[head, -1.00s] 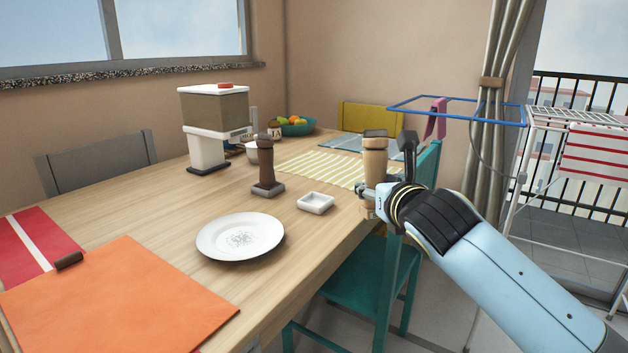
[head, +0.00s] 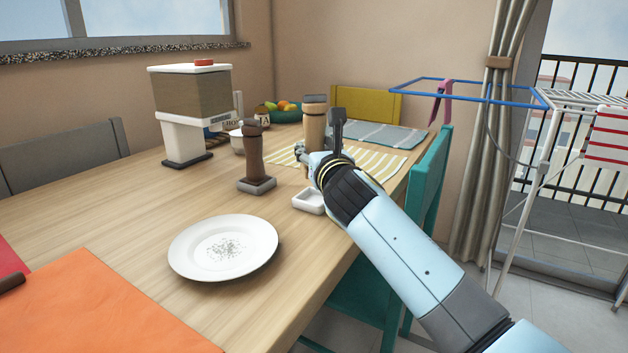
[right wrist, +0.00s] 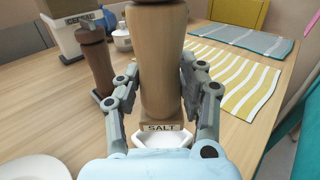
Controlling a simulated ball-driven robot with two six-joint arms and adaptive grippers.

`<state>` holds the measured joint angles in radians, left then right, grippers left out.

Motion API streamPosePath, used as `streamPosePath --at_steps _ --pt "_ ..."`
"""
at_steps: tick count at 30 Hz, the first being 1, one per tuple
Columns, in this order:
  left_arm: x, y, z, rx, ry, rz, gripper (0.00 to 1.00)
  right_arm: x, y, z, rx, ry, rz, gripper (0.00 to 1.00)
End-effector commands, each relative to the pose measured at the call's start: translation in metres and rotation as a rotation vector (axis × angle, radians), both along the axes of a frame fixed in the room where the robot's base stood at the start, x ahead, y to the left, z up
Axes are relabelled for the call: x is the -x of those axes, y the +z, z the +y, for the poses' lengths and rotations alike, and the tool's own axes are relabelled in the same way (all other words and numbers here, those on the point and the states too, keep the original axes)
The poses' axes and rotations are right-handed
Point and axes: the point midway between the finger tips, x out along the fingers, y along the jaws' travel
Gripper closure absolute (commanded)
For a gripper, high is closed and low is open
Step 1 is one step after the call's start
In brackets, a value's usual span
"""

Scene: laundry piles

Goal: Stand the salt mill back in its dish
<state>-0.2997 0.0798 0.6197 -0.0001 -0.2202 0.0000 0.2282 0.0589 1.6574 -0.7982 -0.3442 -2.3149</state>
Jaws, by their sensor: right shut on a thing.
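The salt mill (head: 315,122) is pale wood with a dark cap and stands upright in my right gripper (head: 307,155). In the right wrist view, the two fingers of this gripper (right wrist: 158,85) are shut around the body of the mill (right wrist: 160,60), and its base reads SALT. The small white square dish (head: 308,203) is on the table, just below the gripper and partly hidden by my arm. Part of the dish (right wrist: 162,138) also shows right below the mill's base. I cannot tell how high the base is above the table. My left gripper is out of view.
A dark wooden mill (head: 252,155) stands in a grey dish left of the white dish. A white plate (head: 223,248) with specks lies in front. A striped mat (head: 375,160), a dispenser (head: 190,110) and a fruit bowl (head: 285,113) are farther back. A teal chair (head: 430,180) is at the right edge.

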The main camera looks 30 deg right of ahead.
Motion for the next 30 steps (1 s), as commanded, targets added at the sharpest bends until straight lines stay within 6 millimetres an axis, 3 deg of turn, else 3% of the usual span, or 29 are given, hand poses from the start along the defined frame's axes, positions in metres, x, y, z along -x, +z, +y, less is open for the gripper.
streamPosePath --at_steps 4,8,11,19,30 --pt "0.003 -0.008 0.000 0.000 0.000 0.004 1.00 -0.003 -0.009 0.001 0.001 0.001 -0.001 1.00" --pt "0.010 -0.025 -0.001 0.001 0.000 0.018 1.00 -0.003 -0.032 0.001 0.000 0.001 0.002 1.00" --pt "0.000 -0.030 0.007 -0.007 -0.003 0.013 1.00 -0.003 -0.044 0.001 0.002 0.000 0.001 1.00" --pt "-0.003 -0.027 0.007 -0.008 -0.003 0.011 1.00 -0.003 -0.039 0.001 0.001 0.000 -0.003 1.00" --pt "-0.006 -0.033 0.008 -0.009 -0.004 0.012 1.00 -0.003 -0.052 0.001 0.001 0.000 -0.002 1.00"
